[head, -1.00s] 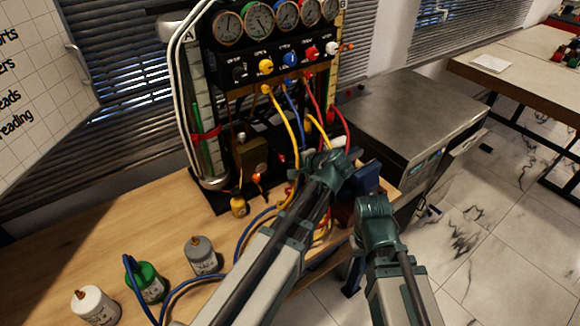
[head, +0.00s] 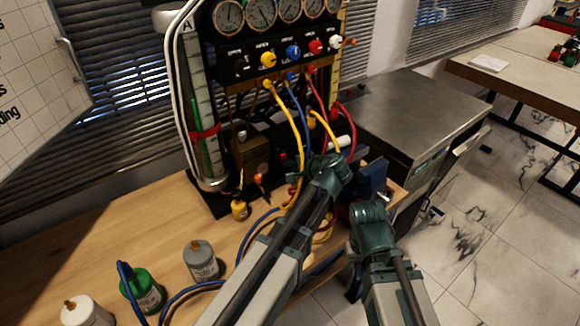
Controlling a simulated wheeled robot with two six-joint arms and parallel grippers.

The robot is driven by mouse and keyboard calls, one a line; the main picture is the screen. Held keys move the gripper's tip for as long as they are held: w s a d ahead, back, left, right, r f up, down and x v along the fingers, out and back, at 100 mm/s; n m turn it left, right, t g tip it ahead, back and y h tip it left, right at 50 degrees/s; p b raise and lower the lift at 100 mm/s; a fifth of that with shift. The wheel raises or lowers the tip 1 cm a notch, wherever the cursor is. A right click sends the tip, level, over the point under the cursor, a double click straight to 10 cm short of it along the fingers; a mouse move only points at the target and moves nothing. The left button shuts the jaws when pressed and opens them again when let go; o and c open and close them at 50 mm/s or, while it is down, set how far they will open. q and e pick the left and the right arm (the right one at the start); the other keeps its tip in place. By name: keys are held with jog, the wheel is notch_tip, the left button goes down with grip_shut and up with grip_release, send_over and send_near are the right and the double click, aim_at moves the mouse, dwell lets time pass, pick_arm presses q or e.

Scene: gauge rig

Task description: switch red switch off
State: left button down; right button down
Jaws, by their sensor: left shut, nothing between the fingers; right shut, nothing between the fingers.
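The gauge rig (head: 222,75) stands at the back of the wooden bench. A red knob (head: 315,46) sits in its row of coloured knobs, below the gauges. A small red part (head: 284,156) shows low on the rig; I cannot tell whether it is the red switch or how it is set. My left gripper (head: 332,168) is in front of the rig's lower right, below the knob row. My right gripper (head: 371,181) is to its right, at the bench's right end. Both are shut and empty; their fingertips are mostly hidden by my wrists.
Yellow, blue and red hoses (head: 286,110) hang in front of the rig, close to my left arm. White, green and grey bottles (head: 203,262) stand at the front left. A metal box (head: 410,110) is at the right. The bench's middle left (head: 130,222) is clear.

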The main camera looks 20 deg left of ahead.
pick_arm(q)
jog(key=shift+w+a+r, duration=0.1)
jog(key=shift+r, duration=0.05)
pick_arm(e)
jog(key=shift+r, duration=0.15)
pick_arm(q)
jog(key=shift+r+p, duration=0.7)
jog(key=shift+p, duration=0.15)
pick_arm(e)
jog(key=shift+a+r, duration=0.1)
jog(key=shift+r, duration=0.55)
